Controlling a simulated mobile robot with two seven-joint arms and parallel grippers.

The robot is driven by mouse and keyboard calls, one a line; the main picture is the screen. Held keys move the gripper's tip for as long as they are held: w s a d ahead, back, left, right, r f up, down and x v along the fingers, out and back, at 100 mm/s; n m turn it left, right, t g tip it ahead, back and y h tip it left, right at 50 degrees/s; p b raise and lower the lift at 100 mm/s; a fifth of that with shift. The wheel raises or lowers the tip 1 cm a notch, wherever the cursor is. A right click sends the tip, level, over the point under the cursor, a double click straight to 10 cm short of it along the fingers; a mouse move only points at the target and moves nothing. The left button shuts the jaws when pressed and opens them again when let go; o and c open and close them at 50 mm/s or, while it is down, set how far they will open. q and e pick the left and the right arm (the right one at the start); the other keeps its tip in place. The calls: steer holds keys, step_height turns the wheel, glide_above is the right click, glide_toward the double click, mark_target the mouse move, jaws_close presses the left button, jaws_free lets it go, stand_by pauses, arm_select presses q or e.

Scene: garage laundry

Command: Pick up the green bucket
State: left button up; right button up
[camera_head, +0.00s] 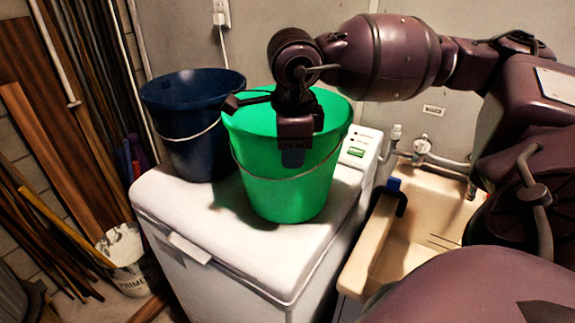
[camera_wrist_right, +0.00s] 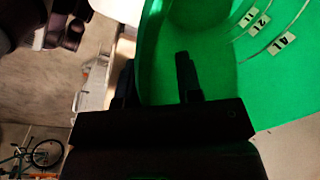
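The green bucket (camera_head: 285,185) stands upright on the white chest-like appliance (camera_head: 215,215), its thin wire handle hanging across the front. My right gripper (camera_head: 293,152) is at the bucket's near rim, pointing down. In the right wrist view, the gripper's fingers (camera_wrist_right: 158,80) are spread apart, one inside the green bucket (camera_wrist_right: 215,60) and the other outside its wall. The bucket's inside shows volume labels there. The exact contact between fingers and wall is hidden. My left gripper is not in view.
A dark blue bucket (camera_head: 185,130) stands close to the left of the green one. A beige sink (camera_head: 425,220) with a tap is at the right. A primer pail (camera_head: 125,260) and leaning boards (camera_head: 50,150) are on the left. The appliance's front top is clear.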

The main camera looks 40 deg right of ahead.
jaws_close()
stand_by(1.3)
